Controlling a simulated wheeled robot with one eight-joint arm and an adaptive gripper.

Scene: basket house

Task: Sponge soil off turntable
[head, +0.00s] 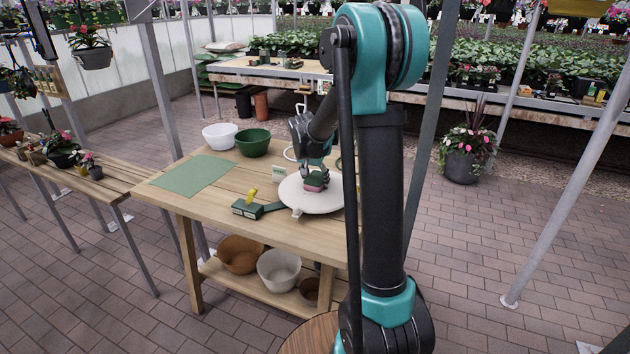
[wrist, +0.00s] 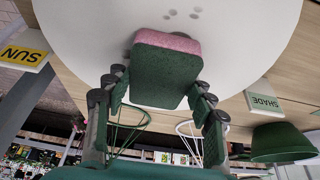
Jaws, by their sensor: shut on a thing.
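My gripper (head: 317,173) is shut on a sponge (head: 316,185) over the pale round turntable (head: 300,203) on the wooden table. In the wrist view the fingers (wrist: 161,84) grip the sponge (wrist: 165,78) from both sides. Its dark green layer faces the camera and its pink layer lies against or just above the turntable (wrist: 80,30); I cannot tell if they touch. A few small grey-brown spots (wrist: 183,14), probably soil, show on the turntable beyond the sponge. The turntable's right part is hidden behind my arm in the head view.
A small sign (head: 279,170), a green bowl (head: 253,143), a white bowl (head: 219,135) and a green mat (head: 196,176) are also on the table. In the wrist view a SUN sign (wrist: 22,57) and a SHADE sign (wrist: 264,103) flank the turntable.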

